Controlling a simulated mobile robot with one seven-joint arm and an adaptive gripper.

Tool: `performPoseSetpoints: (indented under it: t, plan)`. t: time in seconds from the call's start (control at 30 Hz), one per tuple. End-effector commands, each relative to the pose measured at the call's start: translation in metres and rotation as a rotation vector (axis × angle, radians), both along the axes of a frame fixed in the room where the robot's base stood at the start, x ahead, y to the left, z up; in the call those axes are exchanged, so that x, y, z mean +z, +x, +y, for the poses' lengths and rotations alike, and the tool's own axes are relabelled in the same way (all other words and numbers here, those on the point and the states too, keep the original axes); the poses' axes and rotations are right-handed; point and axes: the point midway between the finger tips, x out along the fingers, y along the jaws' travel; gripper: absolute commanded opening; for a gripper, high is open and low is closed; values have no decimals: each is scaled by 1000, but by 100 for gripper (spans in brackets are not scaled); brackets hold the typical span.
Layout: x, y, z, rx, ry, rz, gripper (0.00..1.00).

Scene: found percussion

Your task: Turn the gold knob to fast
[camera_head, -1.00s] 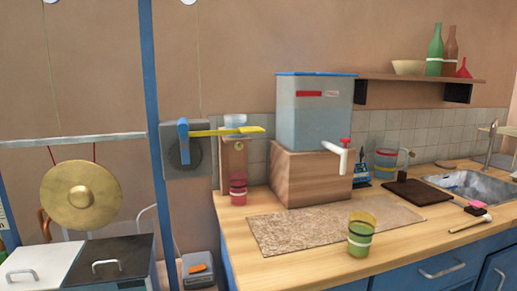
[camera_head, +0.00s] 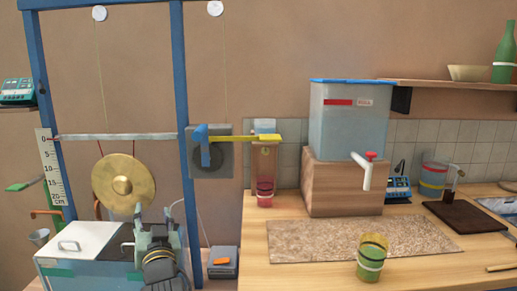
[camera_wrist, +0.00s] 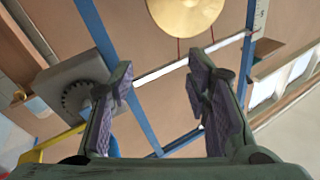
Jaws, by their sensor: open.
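A small round gold piece (camera_head: 265,151), which may be the gold knob, sits on the upper front of a wooden post (camera_head: 266,172) at the counter's left end in the head view. It is too small to read any marking such as fast. My gripper (camera_head: 152,212) is in front of the blue frame, below and left of that post, far from it. In the wrist view my gripper (camera_wrist: 162,72) is open with nothing between its fingers.
A gold gong (camera_head: 123,184) hangs left of my gripper; it also shows in the wrist view (camera_wrist: 185,12). A blue upright (camera_head: 184,110) and a grey box with a yellow lever (camera_head: 257,139) stand between gripper and post. A water tank (camera_head: 345,125) and green cup (camera_head: 371,259) are right.

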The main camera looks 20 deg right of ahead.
Motion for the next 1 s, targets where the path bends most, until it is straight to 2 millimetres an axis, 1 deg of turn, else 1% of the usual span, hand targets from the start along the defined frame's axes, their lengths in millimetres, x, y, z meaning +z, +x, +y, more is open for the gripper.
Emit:
performPoseSetpoints:
  t: [0.03, 0.1, 0.17, 0.2, 0.27, 0.3, 0.4, 0.5, 0.6, 0.77, 0.87, 1.0]
  plan:
    - [-6, 20, -56, -80, 104, 70, 44]
    - [-9, 39, -112, -150, 300, 125, 44]
    - [-3, 51, -150, -187, 470, 137, 44]
    - [4, 58, -172, -205, 580, 135, 44]
    - [17, 66, -204, -224, 740, 120, 44]
    - [26, 70, -223, -234, 838, 108, 44]
    - [46, 76, -263, -249, 1052, 71, 44]
    - [60, 78, -292, -255, 1205, 39, 44]
    - [68, 78, -308, -258, 1297, 18, 44]
    - [72, 85, -317, -257, 1342, 9, 44]
    - [73, 97, -321, -258, 1342, 10, 44]
    - [75, 123, -329, -259, 1340, 10, 44]
